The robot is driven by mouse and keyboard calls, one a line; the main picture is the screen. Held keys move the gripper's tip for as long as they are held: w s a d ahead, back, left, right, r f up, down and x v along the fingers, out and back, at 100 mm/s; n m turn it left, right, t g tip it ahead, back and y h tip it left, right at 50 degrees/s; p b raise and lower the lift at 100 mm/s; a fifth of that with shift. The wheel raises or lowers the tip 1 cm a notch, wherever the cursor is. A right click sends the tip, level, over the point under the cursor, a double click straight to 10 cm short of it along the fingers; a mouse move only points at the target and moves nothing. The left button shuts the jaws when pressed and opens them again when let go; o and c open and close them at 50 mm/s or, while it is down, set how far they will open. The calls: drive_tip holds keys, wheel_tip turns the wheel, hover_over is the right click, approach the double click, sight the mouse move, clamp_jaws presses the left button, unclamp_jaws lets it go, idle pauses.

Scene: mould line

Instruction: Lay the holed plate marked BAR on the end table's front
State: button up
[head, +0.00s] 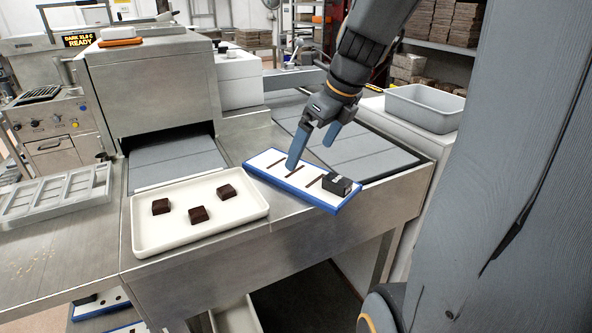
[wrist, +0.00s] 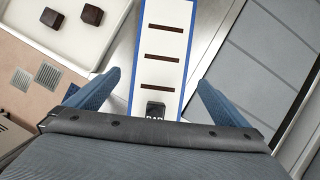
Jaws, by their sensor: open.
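A white plate with a blue rim and dark slots (head: 268,161) lies slantwise on the steel table (head: 385,205), near its front edge. It also shows in the wrist view (wrist: 175,12). A black block lettered BAR (head: 336,185) sits at the plate's near right end, and in the wrist view the block (wrist: 155,108) is partly hidden by my gripper's body. My gripper (head: 312,147) is open over the plate. In the wrist view its blue fingers (wrist: 158,80) stand on either side of the plate, with nothing gripped. Whether they touch it I cannot tell.
A cream tray (head: 160,246) with three brown pieces lies left of the plate. Grey belt panels (head: 350,150) lie behind it, and a grey bin (head: 424,101) stands back right. More blue-edged plates with holes (head: 100,304) lie low under the table at left.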

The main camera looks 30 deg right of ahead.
sight(303, 175)
drive_tip(key=shift+s+p+x, duration=0.15)
drive_tip(key=shift+p+x, duration=0.1)
drive_tip(key=shift+x, duration=1.6)
drive_tip(key=shift+s+p+x, duration=0.2)
drive_tip(key=shift+x, duration=1.7)
drive_tip(key=shift+d+f, duration=0.1)
drive_tip(key=shift+d, duration=0.05)
drive_tip(key=c, duration=1.1)
wheel_tip(303, 175, up, 10)
drive_tip(key=shift+b, duration=0.3)
